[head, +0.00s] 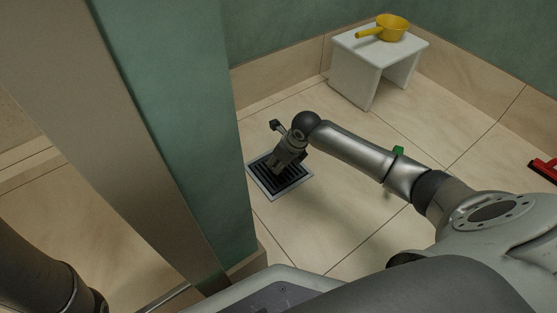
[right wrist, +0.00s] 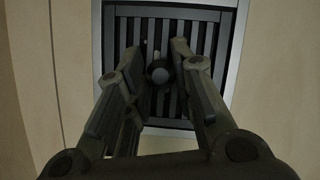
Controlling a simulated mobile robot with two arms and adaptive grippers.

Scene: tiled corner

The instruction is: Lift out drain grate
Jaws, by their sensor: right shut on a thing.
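The drain grate (head: 291,176) is a dark slatted square within a pale metal frame (head: 267,191) in the tiled floor. In the right wrist view the grate (right wrist: 205,38) lies within its frame (right wrist: 237,50), with a round dark knob (right wrist: 160,75) near its middle. It looks level with the floor; I cannot tell any small lift. My right gripper (head: 279,169) points down onto the grate and hides part of it. In the right wrist view its fingers (right wrist: 157,62) are on either side of the knob, shut on the grate. My left gripper is out of view.
A white stool (head: 360,60) with a yellow ladle-like scoop (head: 392,27) on it stands by the back wall. A red thing (head: 545,169) lies at the right edge. A green wall corner (head: 185,110) rises left of the drain. The floor right of the drain is clear.

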